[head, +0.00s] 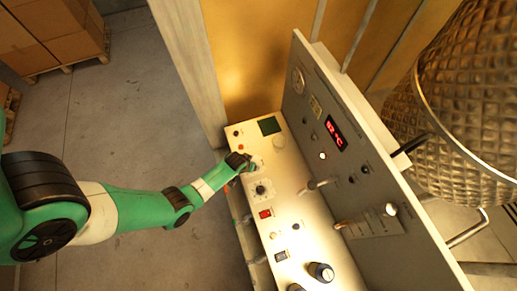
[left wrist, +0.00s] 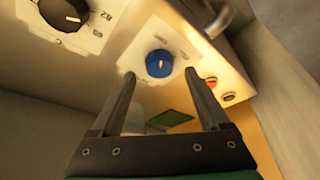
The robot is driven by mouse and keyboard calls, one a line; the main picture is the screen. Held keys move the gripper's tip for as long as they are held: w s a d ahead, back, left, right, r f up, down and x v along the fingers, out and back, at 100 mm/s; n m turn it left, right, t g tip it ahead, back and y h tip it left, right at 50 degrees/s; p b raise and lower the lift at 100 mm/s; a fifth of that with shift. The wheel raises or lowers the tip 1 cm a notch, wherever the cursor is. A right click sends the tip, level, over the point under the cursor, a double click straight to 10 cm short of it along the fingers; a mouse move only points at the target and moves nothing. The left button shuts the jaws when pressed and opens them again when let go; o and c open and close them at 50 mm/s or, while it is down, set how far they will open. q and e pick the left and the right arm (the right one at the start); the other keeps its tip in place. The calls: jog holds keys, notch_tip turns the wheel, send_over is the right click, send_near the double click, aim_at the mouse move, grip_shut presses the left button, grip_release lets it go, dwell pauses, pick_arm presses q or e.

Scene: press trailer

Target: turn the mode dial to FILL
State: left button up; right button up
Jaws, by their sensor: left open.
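A round blue dial (left wrist: 159,63) sits on a white label plate in the left wrist view. Its pale mark points toward the top of the picture, and the plate's lettering is too blurred to read. My left gripper (left wrist: 160,75) is open, with its two fingers apart on either side of the dial in the picture. I cannot tell whether they touch it. In the head view my left gripper (head: 249,165) is over the console's left edge and hides the blue dial. A black dial (head: 260,189) with a numbered plate is beside it, also in the left wrist view (left wrist: 62,12).
The pale console panel (head: 290,190) carries a green screen (head: 269,125), small buttons and levers. A grey upright panel with a red display (head: 335,134) rises on its right. A quilted tank (head: 470,100) stands beyond. Open floor lies to the left.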

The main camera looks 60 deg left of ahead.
pick_arm(q)
jog(key=shift+b+x, duration=0.65)
jog(key=shift+x, duration=0.55)
pick_arm(e)
jog(key=shift+w+a+f, duration=0.1)
jog(key=shift+f, duration=0.5)
jog(key=shift+w+a+f, duration=0.1)
jog(key=shift+f, duration=0.45)
pick_arm(q)
grip_shut()
pick_arm(e)
jog(key=shift+d, duration=0.1)
